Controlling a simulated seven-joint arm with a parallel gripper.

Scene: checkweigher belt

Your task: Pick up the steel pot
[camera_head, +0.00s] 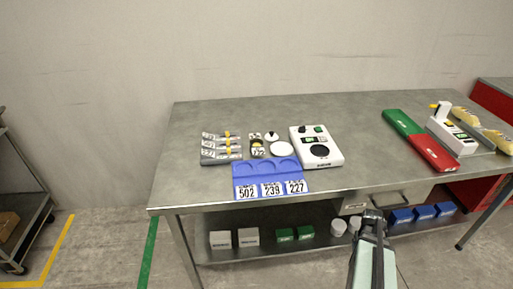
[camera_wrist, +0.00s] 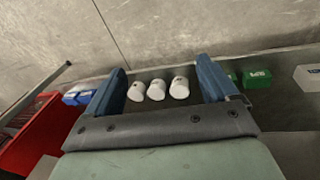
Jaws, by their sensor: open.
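Three pale, rounded pots stand in a row on the lower shelf: a left pot (camera_wrist: 136,92), a middle pot (camera_wrist: 157,90) and a right pot (camera_wrist: 180,88) in the wrist view. Two of them also show in the head view, a front-left one (camera_head: 338,228) and one beside it (camera_head: 355,223). All look whitish; I cannot tell which is the steel one. My gripper (camera_head: 373,214) is in front of the table, just right of these pots in the head view. In the wrist view its open jaws (camera_wrist: 160,68) frame the pots, with nothing held between them.
The steel table (camera_head: 330,100) stands above the lower shelf. Green boxes (camera_head: 295,233) and white boxes (camera_head: 234,238) are left of the pots, blue boxes (camera_head: 422,213) right. A blue tray (camera_head: 267,170), a white scale (camera_head: 316,147) and a checkweigher (camera_head: 455,135) are on top.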

